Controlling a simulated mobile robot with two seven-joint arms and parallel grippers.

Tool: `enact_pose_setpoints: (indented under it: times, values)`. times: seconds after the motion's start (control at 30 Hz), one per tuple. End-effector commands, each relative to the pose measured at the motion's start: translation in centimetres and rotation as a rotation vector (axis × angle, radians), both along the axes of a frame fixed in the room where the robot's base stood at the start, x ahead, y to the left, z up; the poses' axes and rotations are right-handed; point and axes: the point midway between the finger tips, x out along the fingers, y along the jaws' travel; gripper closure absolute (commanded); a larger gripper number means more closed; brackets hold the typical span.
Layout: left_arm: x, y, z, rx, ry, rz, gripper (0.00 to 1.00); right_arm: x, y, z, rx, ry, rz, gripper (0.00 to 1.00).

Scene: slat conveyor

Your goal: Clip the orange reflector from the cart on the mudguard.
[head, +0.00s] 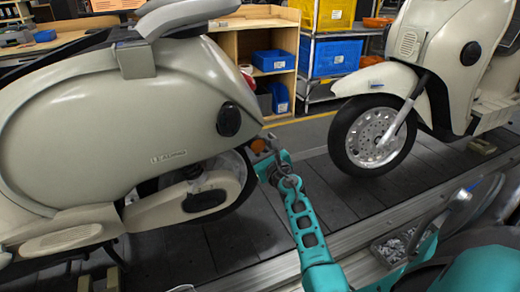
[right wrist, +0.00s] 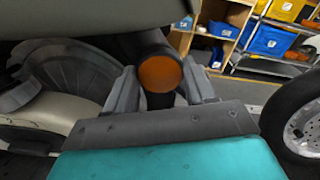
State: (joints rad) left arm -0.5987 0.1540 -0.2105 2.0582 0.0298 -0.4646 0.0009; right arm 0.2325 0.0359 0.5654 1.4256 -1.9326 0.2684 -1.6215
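The orange reflector (head: 259,145) is a round orange disc in a dark housing at the rear of the near cream scooter (head: 120,130). In the right wrist view the reflector (right wrist: 160,73) faces the camera between both fingers of my right gripper (right wrist: 160,90). The fingers appear to press on its sides. In the head view my right gripper (head: 268,163) is at the reflector, beside the rear wheel. The dark mudguard area behind the reflector is mostly hidden, so I cannot tell whether the reflector is seated on it. My left gripper is not in view.
A second cream scooter (head: 420,70) stands behind on the slat conveyor (head: 330,195). A tray of small metal parts (head: 397,247) is at the lower right. A wooden shelf (head: 262,45) with blue bins (head: 273,60) stands at the back. The scooter body hangs close above my right gripper.

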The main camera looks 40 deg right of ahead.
Motion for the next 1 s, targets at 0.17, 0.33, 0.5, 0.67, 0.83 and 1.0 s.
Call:
enact_pose_setpoints:
  times: [0.17, 0.33, 0.5, 0.67, 0.83, 1.0]
  values:
    - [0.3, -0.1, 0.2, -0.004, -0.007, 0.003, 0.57, 0.0, 0.0, 0.1, 0.000, -0.001, -0.001, 0.29]
    - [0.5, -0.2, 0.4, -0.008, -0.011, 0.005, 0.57, 0.0, 0.0, 0.1, 0.000, -0.001, -0.001, 0.16]
    - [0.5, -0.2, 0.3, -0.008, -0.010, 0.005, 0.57, 0.0, 0.0, 0.0, 0.000, -0.001, 0.000, 0.16]
    - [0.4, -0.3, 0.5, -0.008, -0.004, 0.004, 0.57, -0.4, 0.1, 0.1, -0.001, 0.000, 0.000, 0.16]
    - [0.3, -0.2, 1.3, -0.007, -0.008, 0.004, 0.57, -2.8, 0.9, 0.1, -0.001, 0.003, 0.000, 0.16]
    - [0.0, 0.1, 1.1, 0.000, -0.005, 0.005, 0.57, -6.1, 1.9, 0.0, -0.002, 0.003, 0.000, 0.16]
